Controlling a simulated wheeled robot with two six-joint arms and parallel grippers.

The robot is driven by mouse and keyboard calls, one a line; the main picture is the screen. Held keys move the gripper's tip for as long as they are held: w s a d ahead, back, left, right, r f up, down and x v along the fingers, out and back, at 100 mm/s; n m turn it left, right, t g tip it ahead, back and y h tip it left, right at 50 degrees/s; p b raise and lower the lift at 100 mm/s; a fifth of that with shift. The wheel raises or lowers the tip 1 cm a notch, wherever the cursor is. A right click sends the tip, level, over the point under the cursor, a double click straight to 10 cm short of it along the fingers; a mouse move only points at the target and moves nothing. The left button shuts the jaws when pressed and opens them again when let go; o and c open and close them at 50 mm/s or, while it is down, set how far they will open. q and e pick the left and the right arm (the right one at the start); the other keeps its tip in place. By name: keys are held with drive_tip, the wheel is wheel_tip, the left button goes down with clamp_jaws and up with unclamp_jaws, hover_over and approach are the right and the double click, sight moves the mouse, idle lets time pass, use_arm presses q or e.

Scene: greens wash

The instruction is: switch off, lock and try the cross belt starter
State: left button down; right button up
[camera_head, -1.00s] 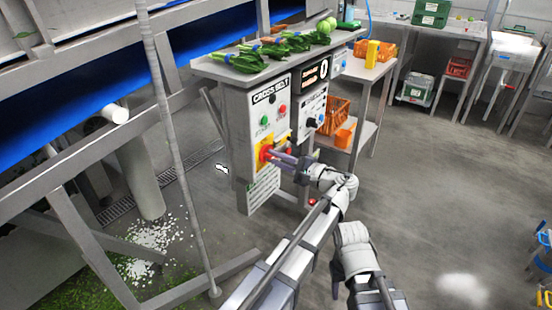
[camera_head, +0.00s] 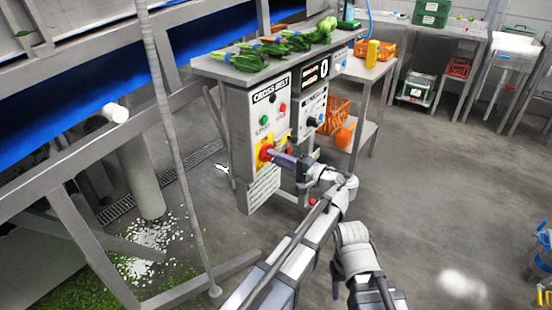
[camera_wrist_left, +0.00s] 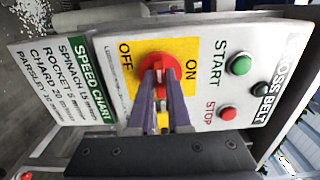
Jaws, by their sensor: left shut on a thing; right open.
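The cross belt starter (camera_head: 270,112) is a pale panel on a grey post, labelled CROSS BELT, with a green START button (camera_wrist_left: 241,65) and a red STOP button (camera_wrist_left: 227,113). Its red rotary switch (camera_wrist_left: 153,68) sits on a yellow plate (camera_wrist_left: 185,50) marked OFF and ON. My left gripper (camera_wrist_left: 160,90) is shut on the red switch handle, and its purple fingers hide part of it. The handle's exact setting is hard to read. In the head view my left gripper (camera_head: 272,156) reaches the panel from the front. I see no padlock clearly.
A second control box (camera_head: 313,108) stands right of the starter. Bunched greens (camera_head: 250,59) lie on the bench above. A speed chart (camera_wrist_left: 60,85) hangs below the switch. An orange crate (camera_head: 334,115) stands on a shelf behind.

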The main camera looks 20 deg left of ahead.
use_arm(q)
drive_tip(key=c, duration=0.9)
unclamp_jaws()
drive_tip(key=shift+o, duration=0.2)
drive_tip(key=shift+d, duration=0.1)
use_arm(e)
drive_tip(key=shift+d, duration=0.15)
